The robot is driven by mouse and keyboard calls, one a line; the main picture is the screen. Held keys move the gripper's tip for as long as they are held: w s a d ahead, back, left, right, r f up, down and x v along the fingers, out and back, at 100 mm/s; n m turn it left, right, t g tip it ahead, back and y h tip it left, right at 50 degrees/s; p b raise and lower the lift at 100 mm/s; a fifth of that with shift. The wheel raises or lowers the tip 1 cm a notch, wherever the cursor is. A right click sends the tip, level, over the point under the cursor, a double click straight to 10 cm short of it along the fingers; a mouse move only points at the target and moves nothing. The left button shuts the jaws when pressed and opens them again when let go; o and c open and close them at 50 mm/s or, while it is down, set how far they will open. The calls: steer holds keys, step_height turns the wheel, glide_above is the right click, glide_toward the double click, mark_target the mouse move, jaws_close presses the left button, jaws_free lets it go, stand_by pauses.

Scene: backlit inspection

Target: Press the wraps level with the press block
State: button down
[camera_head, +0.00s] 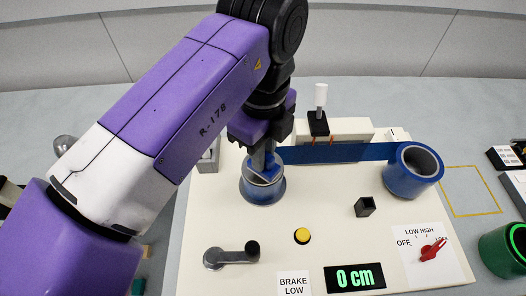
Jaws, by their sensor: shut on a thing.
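My gripper (263,160) points straight down over the left spool (262,192) and is shut on a small grey-blue block, which looks like the press block (265,169). The block is at the top of the spool, inside its rim as seen from here; I cannot tell whether it touches the wraps. The wraps on this spool are mostly hidden by the gripper and block. A dark blue band (345,153) runs from behind my gripper to the large blue roll (413,172) at the right.
The cream board (225,225) carries a crank (231,255), a yellow button (302,236), a small dark open box (365,206), a display (354,278) reading 0 cm and a red knob (433,249). A black block with a white-topped post (320,98) stands behind the band. A green-ringed cylinder (505,248) is at far right.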

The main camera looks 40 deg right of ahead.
steer(key=shift+r+p, duration=1.8)
steer(key=shift+r, duration=0.6)
